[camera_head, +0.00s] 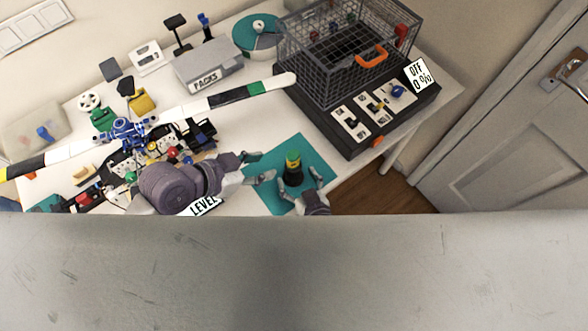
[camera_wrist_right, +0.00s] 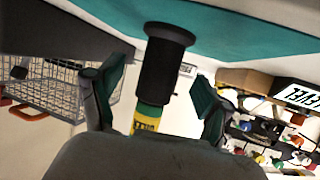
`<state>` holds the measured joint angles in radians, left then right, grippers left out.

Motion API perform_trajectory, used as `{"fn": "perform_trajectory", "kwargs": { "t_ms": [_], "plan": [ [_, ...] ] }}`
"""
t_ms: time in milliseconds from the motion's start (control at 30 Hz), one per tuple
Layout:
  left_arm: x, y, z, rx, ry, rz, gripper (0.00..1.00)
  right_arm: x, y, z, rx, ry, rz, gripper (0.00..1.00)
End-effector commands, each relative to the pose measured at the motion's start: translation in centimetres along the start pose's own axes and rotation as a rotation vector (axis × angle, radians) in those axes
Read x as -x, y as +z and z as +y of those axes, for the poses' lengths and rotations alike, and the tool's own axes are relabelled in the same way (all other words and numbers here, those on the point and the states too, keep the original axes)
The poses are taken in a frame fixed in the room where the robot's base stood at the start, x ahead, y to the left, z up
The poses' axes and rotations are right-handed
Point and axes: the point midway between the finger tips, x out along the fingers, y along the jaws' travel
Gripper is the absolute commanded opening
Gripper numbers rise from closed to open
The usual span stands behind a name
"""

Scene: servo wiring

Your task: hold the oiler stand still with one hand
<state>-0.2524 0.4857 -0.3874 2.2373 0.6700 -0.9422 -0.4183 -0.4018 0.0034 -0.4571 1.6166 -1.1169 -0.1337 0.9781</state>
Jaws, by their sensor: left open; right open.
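The oiler stand (camera_head: 294,180) is a dark upright holder on the teal mat (camera_head: 318,152), with a yellow and green oiler (camera_head: 292,160) in it. In the right wrist view, the black stand (camera_wrist_right: 161,70) and its wider flange appear between my fingers, with part of the yellow oiler (camera_wrist_right: 146,119) below. My right gripper (camera_head: 300,182) is open, its fingers on either side of the stand; a gap shows beside it. My left gripper (camera_head: 263,166) is open and empty, to the left of the stand, fingers pointing toward it.
A wire cage (camera_head: 345,50) stands on a black control box (camera_head: 372,122) behind and right. A long striped bar (camera_head: 215,101) crosses the table. Several small parts crowd the table's left side. A grey "PACKS" box (camera_head: 207,66) stands at the back.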

Motion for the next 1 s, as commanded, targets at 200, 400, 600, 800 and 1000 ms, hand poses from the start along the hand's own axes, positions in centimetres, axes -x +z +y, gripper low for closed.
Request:
{"fn": "perform_trajectory", "kwargs": {
  "t_ms": [200, 400, 600, 800, 1000],
  "plan": [
    [0.0, 0.0, 0.0, 0.0, 0.0, 0.0, 0.42, -2.7, -0.1, 0.0, 0.001, 0.001, 0.001, 0.78],
    [0.0, 0.0, 0.0, 0.0, 0.0, 0.0, 0.42, -3.5, -0.1, 0.0, -0.001, 0.0, 0.001, 0.78],
    [0.0, 0.0, 0.0, 0.0, 0.0, 0.0, 0.42, -3.4, 0.0, 0.0, 0.0, 0.0, 0.0, 0.78],
    [0.0, 0.0, 0.0, 0.0, 0.0, 0.0, 0.42, -3.4, 0.0, 0.0, 0.0, 0.0, 0.0, 0.46],
    [0.0, 0.0, 0.0, 0.0, 0.0, 0.0, 0.42, -3.4, 0.0, 0.0, 0.001, 0.0, 0.0, 0.13]
  ]
}}
